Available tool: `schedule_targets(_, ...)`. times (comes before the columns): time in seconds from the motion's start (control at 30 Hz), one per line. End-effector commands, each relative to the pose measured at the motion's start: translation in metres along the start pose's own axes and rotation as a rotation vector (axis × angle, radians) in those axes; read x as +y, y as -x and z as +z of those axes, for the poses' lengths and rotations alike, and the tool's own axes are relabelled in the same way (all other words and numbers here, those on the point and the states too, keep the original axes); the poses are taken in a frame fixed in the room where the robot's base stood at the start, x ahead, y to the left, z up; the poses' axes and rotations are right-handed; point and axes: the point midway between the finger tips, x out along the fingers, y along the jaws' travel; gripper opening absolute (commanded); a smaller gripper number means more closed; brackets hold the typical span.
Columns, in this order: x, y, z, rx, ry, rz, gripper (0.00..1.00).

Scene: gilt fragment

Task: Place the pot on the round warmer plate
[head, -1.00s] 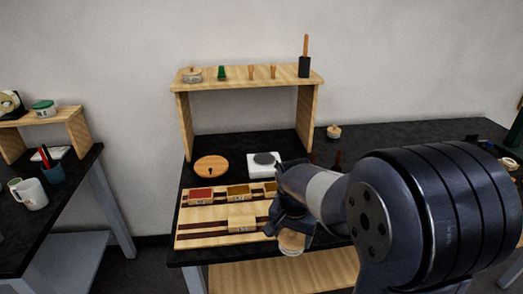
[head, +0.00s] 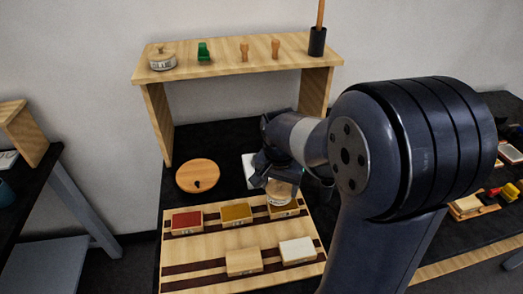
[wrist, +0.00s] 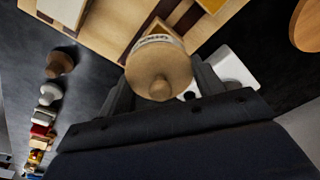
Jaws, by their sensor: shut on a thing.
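My gripper (head: 277,180) is shut on a pot (head: 280,193) with a pale round wooden lid and knob. In the wrist view the pot (wrist: 158,70) sits between the fingers, and part of a dark-lettered label shows on its side. The pot is above the back right of the wooden tray. The warmer (head: 249,172) is a white square unit just behind and left of the gripper. The gripper hides most of it, including its round plate, in the head view. In the wrist view the white warmer body (wrist: 236,66) shows partly behind the gripper.
A round wooden board (head: 197,176) lies left of the warmer. The wooden tray (head: 205,250) holds several coloured blocks in front. Small items (head: 497,190) lie at right.

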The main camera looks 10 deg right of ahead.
Motion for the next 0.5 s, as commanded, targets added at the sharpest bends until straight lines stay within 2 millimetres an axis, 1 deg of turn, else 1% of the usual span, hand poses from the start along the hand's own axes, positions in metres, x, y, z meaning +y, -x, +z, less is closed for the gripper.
schedule_targets(0.07,-0.003,0.001,-0.005,0.000,0.000,0.000,0.00)
schedule_targets(0.17,-0.012,0.000,-0.018,-0.001,0.000,0.001,0.00)
schedule_targets(0.5,-0.051,-0.006,-0.077,0.000,-0.001,0.000,0.00)
